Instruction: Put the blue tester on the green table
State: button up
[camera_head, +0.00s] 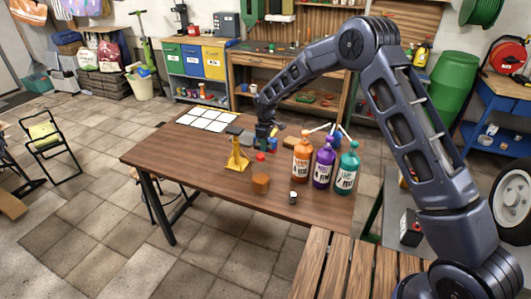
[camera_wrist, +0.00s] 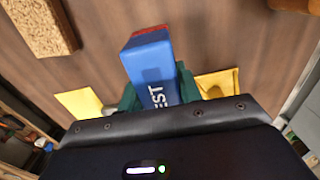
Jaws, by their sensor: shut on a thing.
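The blue tester (camera_wrist: 152,72) is a blue block with a red far end and white lettering. It sits between the dark green fingers of my gripper (camera_wrist: 157,90), which is shut on it. In the head view my gripper (camera_head: 264,138) is low over the brown wooden table, behind the yellow stand. I cannot tell whether the tester touches the tabletop. A table with a green edge (camera_head: 372,208) shows partly at the right, mostly hidden behind my arm and the wooden table.
On the wooden table (camera_head: 190,150) are a yellow stand (camera_head: 237,155), orange (camera_head: 302,158), purple (camera_head: 323,163) and teal (camera_head: 346,168) bottles, and a brown round pot (camera_head: 261,184). A tan block (camera_wrist: 42,25) lies near my gripper. A slatted wooden surface (camera_head: 340,268) is in front.

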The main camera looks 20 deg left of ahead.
aim_at(266, 158)
jog(key=shift+f, duration=2.5)
jog(key=shift+f, duration=0.15)
jog(key=o, duration=1.1)
notch_tip(266, 158, up, 12)
jog(key=shift+r, duration=0.15)
